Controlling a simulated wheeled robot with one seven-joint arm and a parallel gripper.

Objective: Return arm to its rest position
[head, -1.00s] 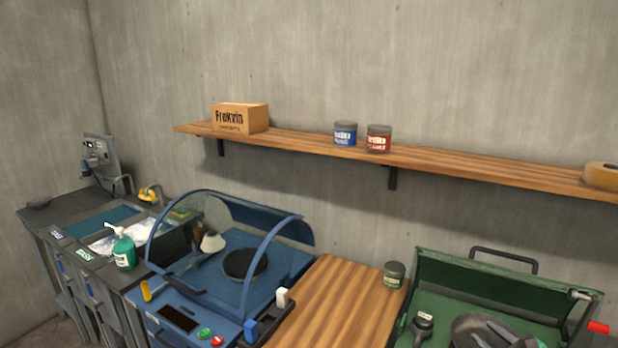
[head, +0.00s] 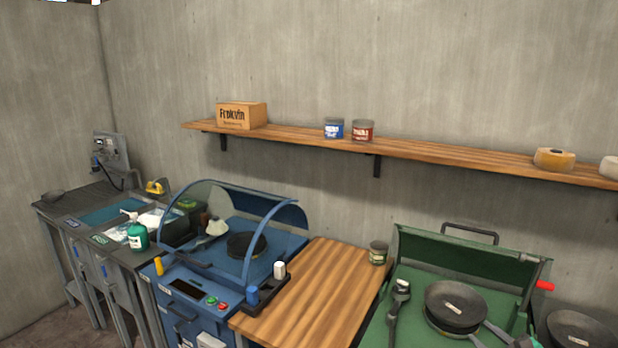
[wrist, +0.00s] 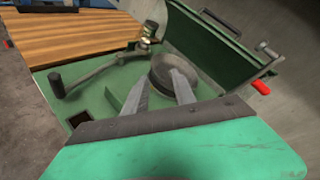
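My gripper (wrist: 158,84) shows in the wrist view as two grey fingers spread apart in front of a teal-green body. Nothing is seen held between them. The fingers point over a green machine (wrist: 105,100), toward a round dark pan or disc (wrist: 172,68) on it. I cannot tell the exact gap to the disc. In the head view, the green machine (head: 425,238) stands at the right with stacked dark pans (head: 455,305) on it. Grey pieces at the lower right edge there may be my fingers, mostly cut off by the frame.
A wooden worktop (head: 315,290) lies left of the green machine, with a small can (head: 378,253) at its back. A blue machine with a clear hood (head: 225,240) stands further left. A wall shelf (head: 420,150) runs above. A red-tipped handle (head: 545,286) sticks out at the right.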

